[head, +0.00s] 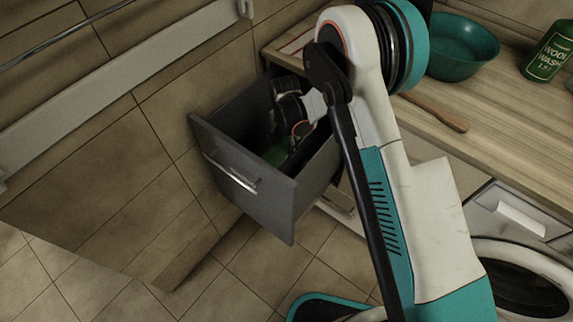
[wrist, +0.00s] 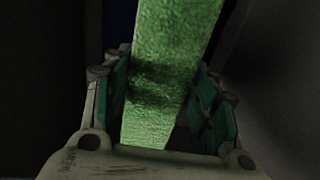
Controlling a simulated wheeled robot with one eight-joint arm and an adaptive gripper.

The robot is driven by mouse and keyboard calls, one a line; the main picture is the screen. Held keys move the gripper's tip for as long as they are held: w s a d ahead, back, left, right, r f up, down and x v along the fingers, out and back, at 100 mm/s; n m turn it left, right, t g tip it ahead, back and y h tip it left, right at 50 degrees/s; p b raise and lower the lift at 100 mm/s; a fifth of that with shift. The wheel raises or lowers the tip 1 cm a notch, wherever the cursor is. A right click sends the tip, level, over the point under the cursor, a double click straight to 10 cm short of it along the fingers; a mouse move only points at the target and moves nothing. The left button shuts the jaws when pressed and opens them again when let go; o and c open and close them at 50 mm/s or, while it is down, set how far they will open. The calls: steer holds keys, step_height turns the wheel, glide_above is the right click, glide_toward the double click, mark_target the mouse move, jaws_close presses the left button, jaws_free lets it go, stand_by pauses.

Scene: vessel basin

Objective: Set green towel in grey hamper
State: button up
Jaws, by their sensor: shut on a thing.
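The grey hamper (head: 235,165) is a pull-out drawer with a silver handle, standing open below the end of the worktop. My gripper (wrist: 160,85) is down inside it, between its dark walls. The gripper is shut on the green towel (wrist: 165,120), a textured strip that runs between the two fingers in the wrist view. In the head view a small patch of the green towel (head: 277,154) shows low inside the hamper. My arm hides part of the hamper's right side, and the fingertips are hard to make out in the head view.
A wooden worktop (head: 490,125) lies to the right, with a teal bowl (head: 462,47), a green wool wash bottle (head: 549,52) and a wooden utensil (head: 438,112). A washing machine (head: 525,280) is at lower right. A tiled wall is left of the hamper.

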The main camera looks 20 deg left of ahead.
step_height(320, 180, down, 11)
steer(key=b, duration=0.3)
steer(key=shift+f, duration=0.2)
steer(key=shift+f, duration=0.1)
steer(key=o, duration=1.1)
step_height(320, 180, up, 12)
steer(key=p, duration=0.3)
steer(key=shift+r+p, duration=0.25)
steer(key=shift+p, duration=0.15)
